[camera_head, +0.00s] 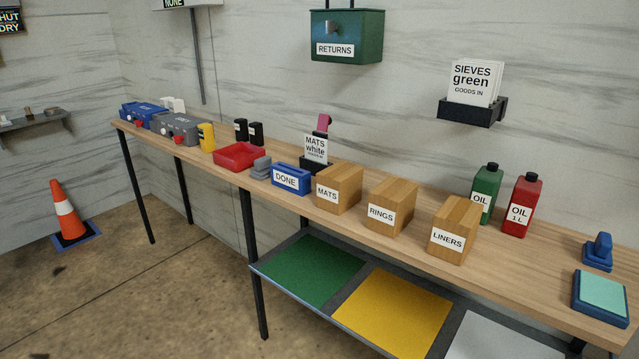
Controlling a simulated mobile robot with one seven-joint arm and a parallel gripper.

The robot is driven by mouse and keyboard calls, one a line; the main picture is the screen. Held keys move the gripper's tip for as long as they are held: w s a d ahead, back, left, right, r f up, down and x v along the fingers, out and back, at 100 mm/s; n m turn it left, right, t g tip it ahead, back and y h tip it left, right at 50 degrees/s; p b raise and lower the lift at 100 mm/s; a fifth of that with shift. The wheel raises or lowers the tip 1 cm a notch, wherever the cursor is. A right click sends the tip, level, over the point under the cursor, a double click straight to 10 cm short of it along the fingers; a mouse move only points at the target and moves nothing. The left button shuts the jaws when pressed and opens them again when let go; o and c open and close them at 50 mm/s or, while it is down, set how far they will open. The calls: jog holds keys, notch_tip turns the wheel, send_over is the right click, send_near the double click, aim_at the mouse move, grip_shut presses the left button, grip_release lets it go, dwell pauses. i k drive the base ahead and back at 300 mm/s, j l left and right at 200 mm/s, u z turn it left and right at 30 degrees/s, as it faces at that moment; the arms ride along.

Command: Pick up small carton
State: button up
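Three brown cartons of similar size stand upright in a row on the long wooden bench (545,258). From left to right they are the carton marked MATS (343,182), the carton marked RINGS (395,198) and the carton marked LINERS (461,218). They stand apart with narrow gaps between them. None is marked as the small carton, so I cannot tell which one that name means. My gripper and arm are not in view.
A blue DONE bin (291,180) and a red tray (238,155) stand left of the cartons. Green (485,190) and red (523,205) oil cans stand behind and right. A green RETURNS box (346,36) hangs above. The floor before the bench is clear.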

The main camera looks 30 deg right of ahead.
aim_at(338, 186)
jog(key=i+z, duration=0.1)
jog(key=z, duration=0.95)
jog(key=i+j, duration=0.1)
jog(key=i, duration=0.6)
jog(key=i+j+z, duration=0.1)
jog(key=i, duration=0.6)
